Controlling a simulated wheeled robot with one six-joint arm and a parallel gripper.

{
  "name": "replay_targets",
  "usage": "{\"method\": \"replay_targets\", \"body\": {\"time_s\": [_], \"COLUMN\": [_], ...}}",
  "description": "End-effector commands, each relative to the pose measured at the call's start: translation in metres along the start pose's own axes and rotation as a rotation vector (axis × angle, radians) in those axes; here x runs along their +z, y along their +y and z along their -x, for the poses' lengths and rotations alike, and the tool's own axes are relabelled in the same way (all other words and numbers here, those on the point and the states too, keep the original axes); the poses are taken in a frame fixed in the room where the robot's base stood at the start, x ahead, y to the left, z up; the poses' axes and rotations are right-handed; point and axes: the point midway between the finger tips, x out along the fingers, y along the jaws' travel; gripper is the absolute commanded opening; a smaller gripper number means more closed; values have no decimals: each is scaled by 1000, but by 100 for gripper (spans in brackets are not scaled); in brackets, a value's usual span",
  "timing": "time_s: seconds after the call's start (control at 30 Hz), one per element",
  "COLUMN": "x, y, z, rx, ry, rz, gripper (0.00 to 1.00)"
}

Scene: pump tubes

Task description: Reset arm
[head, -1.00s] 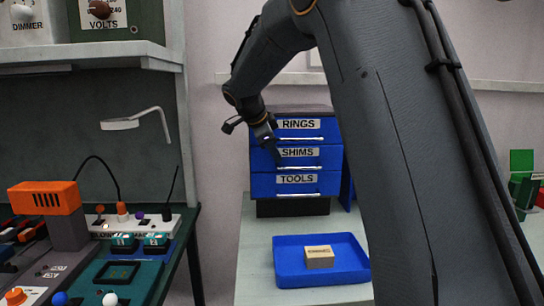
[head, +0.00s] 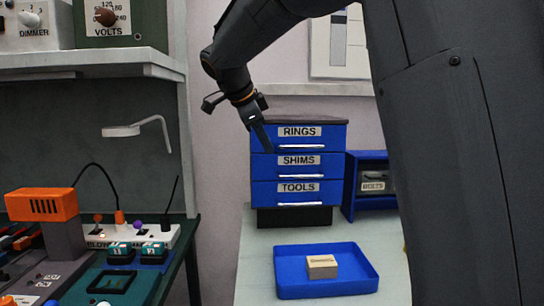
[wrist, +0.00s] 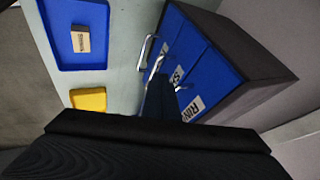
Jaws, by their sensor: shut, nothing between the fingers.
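My gripper (head: 263,135) is at the upper middle of the head view, pointing down in front of the left part of the blue drawer unit's top drawer, labelled RINGS (head: 300,132). Its fingers are shut with nothing between them. In the wrist view my gripper (wrist: 160,97) shows as dark fingers over the drawer unit (wrist: 215,60). I cannot tell whether the fingertips touch the drawer front. My arm comes in from the upper right and hides part of the wall and bench. The SHIMS (head: 300,160) and TOOLS (head: 300,188) drawers look shut.
A blue tray (head: 290,290) with a labelled tan block (head: 322,266) stands on the pale bench before the drawers. A blue BOLTS bin (head: 373,186) is to their right. A yellow item (wrist: 88,99) lies near the tray. A cluttered workbench (head: 185,262) is at the left.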

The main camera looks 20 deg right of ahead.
Motion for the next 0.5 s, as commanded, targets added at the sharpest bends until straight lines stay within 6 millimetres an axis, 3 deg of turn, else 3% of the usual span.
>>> {"method": "replay_targets", "body": {"time_s": [0.13,0.27,0.5], "x": [1,11,42], "y": [6,33,138], "z": [3,-16,-73], "rx": [10,49,126], "ry": [-7,-51,-242], "rz": [26,178,671], "gripper": [0,0,0]}}
